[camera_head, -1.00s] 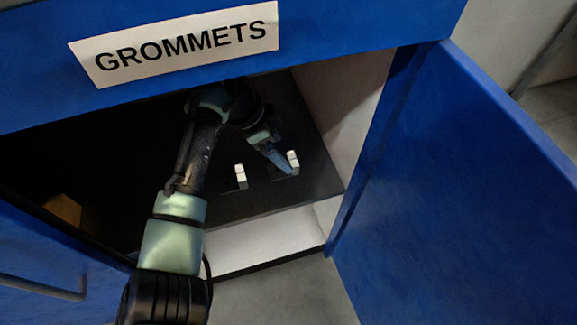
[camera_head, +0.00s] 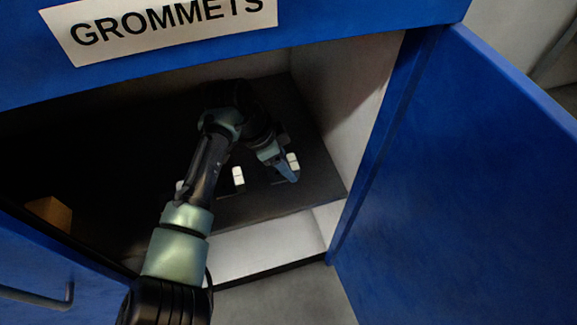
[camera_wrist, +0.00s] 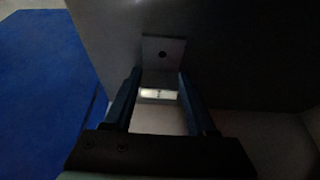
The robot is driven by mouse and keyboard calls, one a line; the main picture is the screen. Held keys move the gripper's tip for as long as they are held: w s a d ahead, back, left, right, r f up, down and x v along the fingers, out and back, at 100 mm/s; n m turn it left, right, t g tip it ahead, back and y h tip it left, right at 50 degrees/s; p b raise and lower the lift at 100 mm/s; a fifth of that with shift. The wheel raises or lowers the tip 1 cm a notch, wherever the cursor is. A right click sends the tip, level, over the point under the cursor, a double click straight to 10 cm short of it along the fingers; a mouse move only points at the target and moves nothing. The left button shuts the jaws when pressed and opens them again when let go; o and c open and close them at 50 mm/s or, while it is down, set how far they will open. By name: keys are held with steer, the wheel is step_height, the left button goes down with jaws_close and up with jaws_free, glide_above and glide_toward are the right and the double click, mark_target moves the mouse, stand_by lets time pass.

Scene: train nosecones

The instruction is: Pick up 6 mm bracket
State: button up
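A bracket with a white upright part (camera_head: 293,161) stands on the dark shelf at the right, partly hidden by my gripper (camera_head: 287,171). In the wrist view the bracket's flat grey plate with a dark hole (camera_wrist: 163,52) lies just beyond my fingertips. Its bright white part (camera_wrist: 158,94) shows between the fingers. My gripper (camera_wrist: 160,76) is open, with one blue finger on each side of the bracket. Whether either finger touches it is too dark to tell. A second white bracket (camera_head: 238,177) stands to the left, and another white bit (camera_head: 180,185) shows beside my arm.
The dark shelf (camera_head: 270,207) is inside a blue cabinet labelled GROMMETS (camera_head: 165,22). The cabinet's light side wall (camera_head: 350,100) is close on the right, with an open blue door (camera_head: 450,190) beyond. A brown box (camera_head: 50,212) sits at the far left.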

steer(key=c, duration=0.8)
steer(key=shift+r, duration=0.1)
